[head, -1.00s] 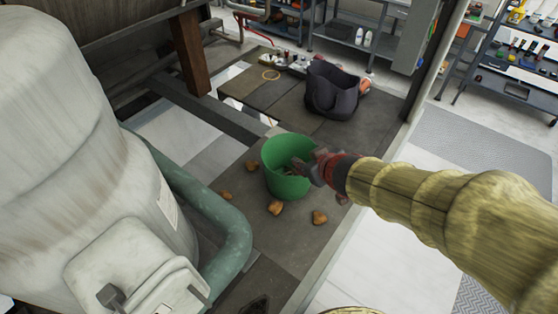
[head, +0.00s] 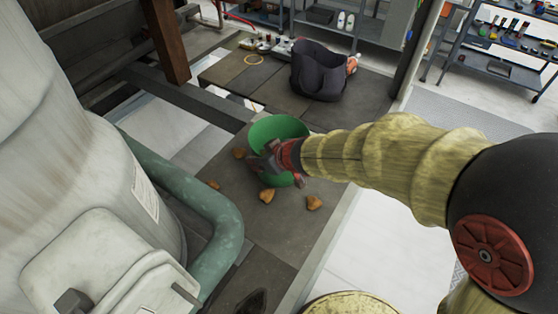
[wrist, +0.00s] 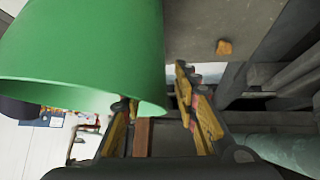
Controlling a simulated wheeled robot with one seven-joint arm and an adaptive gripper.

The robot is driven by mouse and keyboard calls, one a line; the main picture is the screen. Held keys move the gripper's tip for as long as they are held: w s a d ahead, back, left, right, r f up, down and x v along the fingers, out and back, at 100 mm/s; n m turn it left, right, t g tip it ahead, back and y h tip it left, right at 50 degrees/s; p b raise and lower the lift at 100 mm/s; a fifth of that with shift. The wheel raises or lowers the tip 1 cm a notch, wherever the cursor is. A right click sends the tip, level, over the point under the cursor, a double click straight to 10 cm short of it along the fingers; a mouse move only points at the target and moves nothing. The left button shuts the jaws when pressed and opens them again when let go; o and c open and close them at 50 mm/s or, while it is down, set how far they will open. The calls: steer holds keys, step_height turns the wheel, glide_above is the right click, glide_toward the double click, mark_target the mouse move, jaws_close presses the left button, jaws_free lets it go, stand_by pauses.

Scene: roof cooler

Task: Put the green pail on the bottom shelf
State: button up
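The green pail (head: 275,128) stands upright on the dark floor boards in the middle of the head view. It fills the upper left of the wrist view (wrist: 90,50). My gripper (head: 258,163) is at the pail, and with my forearm it covers much of the pail's front. In the wrist view my gripper (wrist: 155,95) has its fingers apart, with the pail's edge reaching into the space between them. I see no clear grip on it. A grey shelf rack (head: 490,65) stands at the far right, its low shelf (head: 510,84) partly in view.
Several brown lumps (head: 313,203) lie around the pail. A dark open bag (head: 318,75) stands behind it. A white tank (head: 70,150) and a green pipe (head: 215,225) bound the left. Another shelf unit (head: 355,35) is at the back. Pale floor at the right is clear.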

steer(key=shift+w+a+f, duration=0.2)
steer(key=shift+w+f, duration=0.15)
steer(key=shift+c, duration=0.4)
jaws_close()
steer(key=shift+r, duration=0.1)
stand_by(0.5)
